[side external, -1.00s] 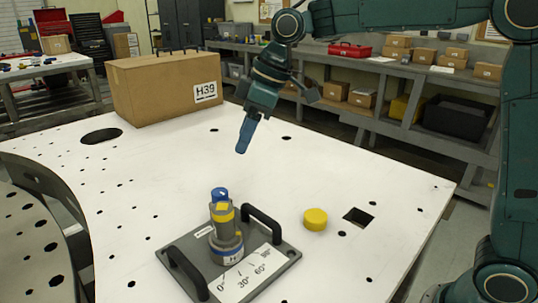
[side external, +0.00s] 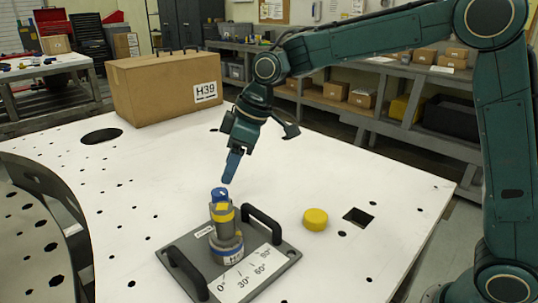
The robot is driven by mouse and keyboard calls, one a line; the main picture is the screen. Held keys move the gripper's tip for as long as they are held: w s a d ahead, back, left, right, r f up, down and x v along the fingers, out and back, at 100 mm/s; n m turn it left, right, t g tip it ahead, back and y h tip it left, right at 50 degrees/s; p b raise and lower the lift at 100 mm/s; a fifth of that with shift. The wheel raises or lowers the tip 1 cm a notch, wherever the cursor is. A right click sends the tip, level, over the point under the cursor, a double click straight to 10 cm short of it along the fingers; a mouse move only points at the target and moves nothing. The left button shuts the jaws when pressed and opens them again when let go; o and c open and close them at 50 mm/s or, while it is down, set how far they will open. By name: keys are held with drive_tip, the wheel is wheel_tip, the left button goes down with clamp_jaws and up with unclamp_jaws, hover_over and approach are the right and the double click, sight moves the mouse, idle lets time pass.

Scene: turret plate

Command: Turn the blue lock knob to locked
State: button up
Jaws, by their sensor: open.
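The blue lock knob (side external: 220,194) sits on top of a grey upright turret (side external: 225,230) with a yellow band below the knob. The turret stands on a grey plate (side external: 283,262) with two black handles and a white angle scale marked 0°, 30°, 60° and a further mark. My gripper (side external: 228,180) is open, with blue fingers pointing down. It is close above the knob and slightly to its right, with a small gap in the picture. The fingers overlap from this side, so the space between them is hidden.
A yellow round cap (side external: 315,219) lies right of the plate, near a square hole (side external: 358,217) in the white table. A large cardboard box (side external: 165,87) stands at the back left. The table between box and plate is clear. Shelves line the back.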

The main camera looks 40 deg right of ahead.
sight(220, 191)
drive_tip(key=shift+x, duration=3.4)
drive_tip(key=shift+c, duration=0.3)
drive_tip(key=c, duration=0.9)
